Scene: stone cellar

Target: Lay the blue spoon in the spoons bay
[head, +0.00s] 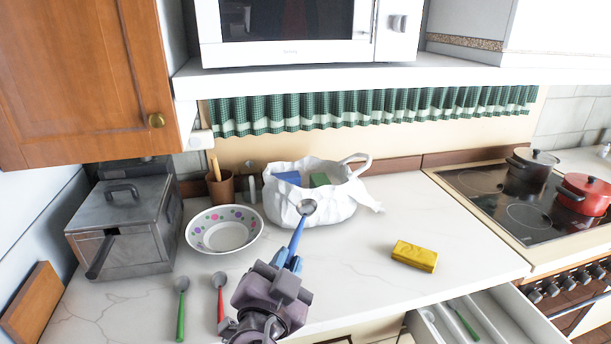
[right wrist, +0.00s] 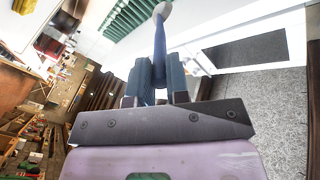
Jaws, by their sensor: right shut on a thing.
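The blue spoon (head: 297,236) is held by its handle, bowl end up, above the counter. My right gripper (head: 289,259) is shut on it; in the right wrist view the spoon (right wrist: 160,42) stands up between the two fingers (right wrist: 156,84). The open drawer (head: 519,317) at the lower right has long bays, partly cut off by the picture edge. A green-handled utensil (head: 466,324) lies in one bay. I cannot tell from here which bay is for spoons. My left gripper is not in view.
A green spoon (head: 180,305) and a red spoon (head: 219,293) lie on the counter near the dotted bowl (head: 224,230). A white bag (head: 335,204) stands behind my gripper. A yellow sponge-like block (head: 414,256) lies between it and the drawer. The cooktop (head: 497,187) holds pots.

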